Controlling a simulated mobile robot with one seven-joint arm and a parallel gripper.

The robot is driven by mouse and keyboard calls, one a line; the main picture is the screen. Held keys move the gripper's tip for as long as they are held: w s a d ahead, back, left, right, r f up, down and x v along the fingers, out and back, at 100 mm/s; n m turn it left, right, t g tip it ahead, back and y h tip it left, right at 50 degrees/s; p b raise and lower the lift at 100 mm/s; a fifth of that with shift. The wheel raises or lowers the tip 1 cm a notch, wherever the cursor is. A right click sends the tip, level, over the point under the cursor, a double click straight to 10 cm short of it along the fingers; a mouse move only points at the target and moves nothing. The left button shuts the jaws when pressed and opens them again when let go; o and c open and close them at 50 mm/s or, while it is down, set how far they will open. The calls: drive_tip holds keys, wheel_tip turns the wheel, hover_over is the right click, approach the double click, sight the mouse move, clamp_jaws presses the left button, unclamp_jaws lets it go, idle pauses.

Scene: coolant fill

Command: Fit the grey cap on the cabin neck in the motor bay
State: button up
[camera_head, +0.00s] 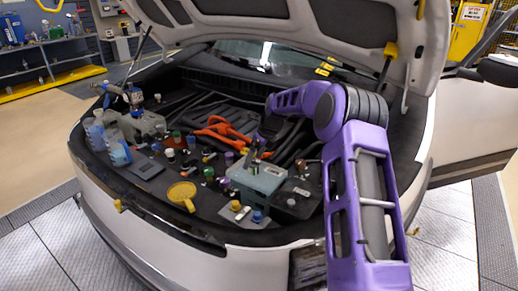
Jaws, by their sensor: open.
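My arm reaches in from the lower right and bends down over the motor bay (150,172). My gripper (256,153) is small and dark above the grey-green box; it is open, and I see nothing held in it. Another whitish cap (169,154) stands further left. Several small necks and caps, including a green one (208,172) and a purple one (229,157), stand mid-bay. I cannot tell which is the cabin neck.
A grey-green box (257,182) stands under my gripper. A yellow funnel-like piece (183,194) lies at the front. Orange cables (222,130) cross behind. Blue-grey bottles (115,145) stand at the left. The raised hood (300,22) and its strut bound the space above.

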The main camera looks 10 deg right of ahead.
drive_tip(key=shift+w+a+f, duration=0.15)
drive_tip(key=shift+a+f, duration=0.05)
drive_tip(key=shift+f, duration=0.45)
drive_tip(key=c, duration=1.3)
drive_tip(key=o, duration=0.6)
drive_tip(key=c, duration=0.5)
drive_tip(key=shift+c, duration=0.2)
drive_tip(key=shift+f+m+t+h, duration=0.1)
drive_tip(key=shift+m+t+h, duration=0.3)
drive_tip(key=shift+m, duration=1.2)
